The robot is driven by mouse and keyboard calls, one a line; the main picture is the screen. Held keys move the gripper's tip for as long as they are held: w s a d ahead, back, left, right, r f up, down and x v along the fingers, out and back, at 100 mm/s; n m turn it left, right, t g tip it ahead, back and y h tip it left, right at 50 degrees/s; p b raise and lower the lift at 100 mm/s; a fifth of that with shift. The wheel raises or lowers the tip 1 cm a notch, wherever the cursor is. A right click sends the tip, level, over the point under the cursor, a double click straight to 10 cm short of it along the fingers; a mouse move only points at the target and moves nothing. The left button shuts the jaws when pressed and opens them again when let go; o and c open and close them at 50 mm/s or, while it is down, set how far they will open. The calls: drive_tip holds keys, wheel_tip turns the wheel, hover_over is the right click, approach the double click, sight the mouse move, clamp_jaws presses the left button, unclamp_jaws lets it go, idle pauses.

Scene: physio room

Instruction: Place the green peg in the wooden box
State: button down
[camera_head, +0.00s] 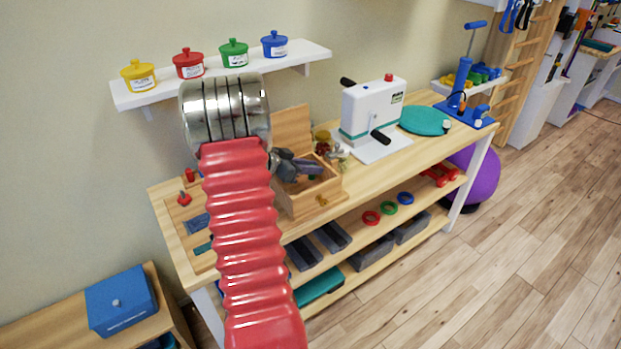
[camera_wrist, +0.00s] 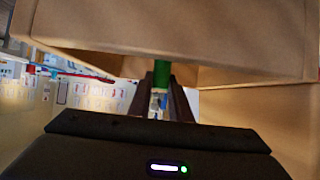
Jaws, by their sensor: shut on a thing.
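The wooden box (camera_head: 322,197) stands on the bench with its lid (camera_head: 292,127) raised at the back. My gripper (camera_head: 309,168) is at the box's open top in the head view, with its fingers over or inside the opening. The wrist view shows my gripper (camera_wrist: 161,88) shut on the green peg (camera_wrist: 161,71), whose green end shows between the dark fingers. Wooden surfaces of the box (camera_wrist: 175,30) fill the upper part of that view close to the peg. The peg is hidden in the head view. I cannot tell whether it touches the box.
A white crank machine (camera_head: 368,112) stands right of the box, with small jars (camera_head: 328,148) between. A teal disc (camera_head: 425,120) lies farther right. A board with shaped pieces (camera_head: 190,215) lies at the bench's left end. The wall shelf (camera_head: 300,58) holds several lidded pots.

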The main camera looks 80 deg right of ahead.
sight(309, 178)
drive_tip(key=shift+f, duration=0.2)
drive_tip(key=shift+f, duration=1.75)
drive_tip(key=shift+f, duration=0.35)
